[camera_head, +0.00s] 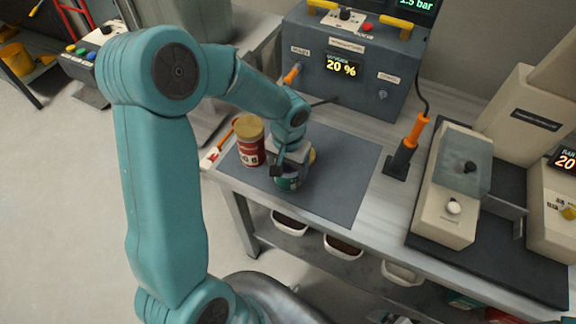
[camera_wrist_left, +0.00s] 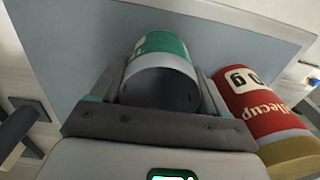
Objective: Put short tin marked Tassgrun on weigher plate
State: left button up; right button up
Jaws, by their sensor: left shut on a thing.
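A short green tin (camera_head: 289,184) is between the fingers of my left gripper (camera_head: 284,168), above or on the grey mat. In the left wrist view the fingers (camera_wrist_left: 160,92) clasp both sides of this green tin (camera_wrist_left: 162,44). Its dark end faces the camera. I cannot read its name, and cannot tell whether it touches the mat. A red tin (camera_head: 250,148) with a gold lid stands just left of it; it also shows in the left wrist view (camera_wrist_left: 256,104). I cannot clearly make out a weigher plate. My right gripper is out of view.
The grey mat (camera_head: 345,172) is clear right of the gripper. A grey control box (camera_head: 350,80) reading 20 % stands behind. An orange-handled tool (camera_head: 409,146) stands upright on the right. Beige machines (camera_head: 446,226) fill the right end. White bins (camera_head: 342,247) sit below the bench.

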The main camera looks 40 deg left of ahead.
pick_arm(q)
jog(key=shift+s+r, duration=0.1)
jog(key=shift+f+b, duration=0.25)
jog(key=shift+b, duration=0.05)
jog(key=o, duration=0.9)
jog(key=shift+r, duration=0.1)
